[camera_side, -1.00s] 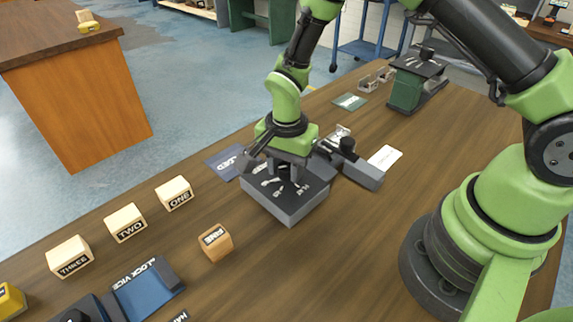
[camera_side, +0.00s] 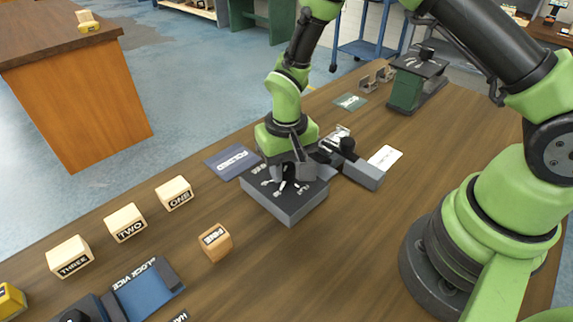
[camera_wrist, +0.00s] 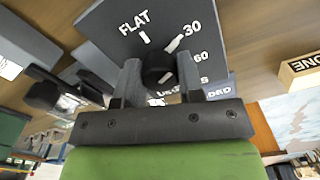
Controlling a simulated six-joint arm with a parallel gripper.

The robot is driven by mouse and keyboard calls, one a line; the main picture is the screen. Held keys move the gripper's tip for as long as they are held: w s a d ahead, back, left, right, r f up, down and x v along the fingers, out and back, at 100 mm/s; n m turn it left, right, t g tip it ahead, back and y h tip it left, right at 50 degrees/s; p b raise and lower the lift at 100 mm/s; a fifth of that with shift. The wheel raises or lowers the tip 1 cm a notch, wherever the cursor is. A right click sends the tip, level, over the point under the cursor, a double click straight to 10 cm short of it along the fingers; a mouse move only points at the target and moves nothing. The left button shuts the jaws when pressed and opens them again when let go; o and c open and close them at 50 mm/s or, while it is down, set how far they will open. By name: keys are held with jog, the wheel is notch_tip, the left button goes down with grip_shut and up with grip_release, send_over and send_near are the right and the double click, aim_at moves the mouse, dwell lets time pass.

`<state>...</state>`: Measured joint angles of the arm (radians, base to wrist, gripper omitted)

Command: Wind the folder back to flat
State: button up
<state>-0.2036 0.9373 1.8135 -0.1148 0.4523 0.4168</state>
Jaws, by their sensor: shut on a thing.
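My gripper (camera_wrist: 158,75) is shut on the black round dial knob (camera_wrist: 158,62) of a dark grey box (camera_side: 290,210). The box top carries white marks FLAT, 30, 60 and more; the lower ones are partly hidden by a finger. In the wrist view, a white line by the knob lies near the 30 mark, to the right of FLAT; the exact setting is hard to tell. A grey fixture with a black-knobbed part (camera_side: 348,145) stands right behind the box, partly hidden by my gripper.
A dark blue lettered card (camera_side: 232,160) lies left of the box, a white card (camera_side: 385,157) to its right.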

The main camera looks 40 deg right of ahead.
aim_at(286, 166)
jog(key=n, duration=1.2)
jog(key=shift+n, duration=0.3)
dwell(0.4)
jog(key=o, duration=0.9)
notch_tip(286, 166, up, 10)
jog(key=shift+r, duration=0.1)
